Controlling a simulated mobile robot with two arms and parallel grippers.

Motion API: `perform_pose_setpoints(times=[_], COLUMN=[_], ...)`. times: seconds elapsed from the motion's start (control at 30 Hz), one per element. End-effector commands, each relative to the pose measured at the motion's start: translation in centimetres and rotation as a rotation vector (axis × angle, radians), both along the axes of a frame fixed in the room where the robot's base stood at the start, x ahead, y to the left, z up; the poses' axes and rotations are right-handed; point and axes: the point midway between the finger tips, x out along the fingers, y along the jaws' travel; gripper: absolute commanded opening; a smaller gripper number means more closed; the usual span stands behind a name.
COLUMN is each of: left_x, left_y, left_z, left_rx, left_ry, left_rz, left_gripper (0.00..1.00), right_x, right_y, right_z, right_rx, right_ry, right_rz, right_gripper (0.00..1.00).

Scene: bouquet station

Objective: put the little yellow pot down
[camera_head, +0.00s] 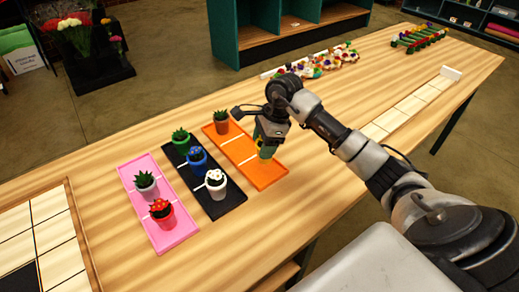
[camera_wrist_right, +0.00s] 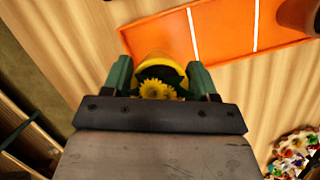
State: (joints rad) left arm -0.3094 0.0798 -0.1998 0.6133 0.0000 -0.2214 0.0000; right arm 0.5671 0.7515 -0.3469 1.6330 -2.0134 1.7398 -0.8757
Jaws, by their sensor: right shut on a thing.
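The little yellow pot (camera_head: 266,152) holds yellow flowers, which show in the wrist view between the fingers, with the pot's rim (camera_wrist_right: 158,62) around them. My right gripper (camera_head: 268,143) is shut on this pot from above. In the head view the pot is over the near end of the orange tray (camera_head: 236,147). In the wrist view it overlaps the edge of the orange tray (camera_wrist_right: 218,30). I cannot tell whether its base touches the tray. My left gripper is not in view.
A brown-red pot with a plant (camera_head: 221,124) stands at the orange tray's far end. The black tray (camera_head: 226,205) and pink tray (camera_head: 176,236) to the left carry several potted plants. Flowers (camera_head: 325,62) lie farther back. Bare wood surrounds the trays.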

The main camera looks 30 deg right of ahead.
Motion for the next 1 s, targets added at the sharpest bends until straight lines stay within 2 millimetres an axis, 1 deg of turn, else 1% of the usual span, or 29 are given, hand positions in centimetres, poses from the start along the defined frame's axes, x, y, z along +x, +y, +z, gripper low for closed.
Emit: perform_pose_setpoints(times=[0.03, 0.1, 0.2, 0.27, 0.5, 0.73, 0.87, 0.9, 0.97, 1.0], left_x=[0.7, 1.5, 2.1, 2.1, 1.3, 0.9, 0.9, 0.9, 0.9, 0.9], left_y=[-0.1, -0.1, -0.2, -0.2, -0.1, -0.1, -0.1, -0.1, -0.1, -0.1], left_z=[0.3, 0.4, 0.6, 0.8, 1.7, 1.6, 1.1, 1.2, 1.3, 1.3], left_rx=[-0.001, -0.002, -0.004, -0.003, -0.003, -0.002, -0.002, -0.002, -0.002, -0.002], left_ry=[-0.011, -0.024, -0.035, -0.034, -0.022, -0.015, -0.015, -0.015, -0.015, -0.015], left_rz=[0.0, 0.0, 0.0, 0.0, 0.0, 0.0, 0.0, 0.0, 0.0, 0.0], left_gripper=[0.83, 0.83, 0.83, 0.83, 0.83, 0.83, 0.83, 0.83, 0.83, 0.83], right_x=[0.6, 1.1, 1.3, 1.3, 1.2, 1.2, 1.2, 1.2, 1.2, 1.2], right_y=[0.2, 0.3, 0.4, 0.5, 0.5, 0.4, 0.3, 0.4, 0.4, 0.4], right_z=[-0.1, -0.5, -0.9, -1.3, -4.5, -4.7, -5.2, -5.1, -5.1, -5.1], right_rx=[0.004, 0.0, 0.001, 0.001, 0.002, 0.0, -0.001, -0.002, -0.001, -0.001], right_ry=[-0.002, -0.002, -0.001, -0.001, -0.001, -0.003, -0.003, -0.002, -0.001, -0.001], right_rz=[0.0, -0.001, 0.0, 0.001, 0.0, 0.0, 0.001, 0.0, 0.001, 0.001], right_gripper=[0.23, 0.23, 0.23, 0.23, 0.23, 0.23, 0.23, 0.63, 0.72, 0.78])
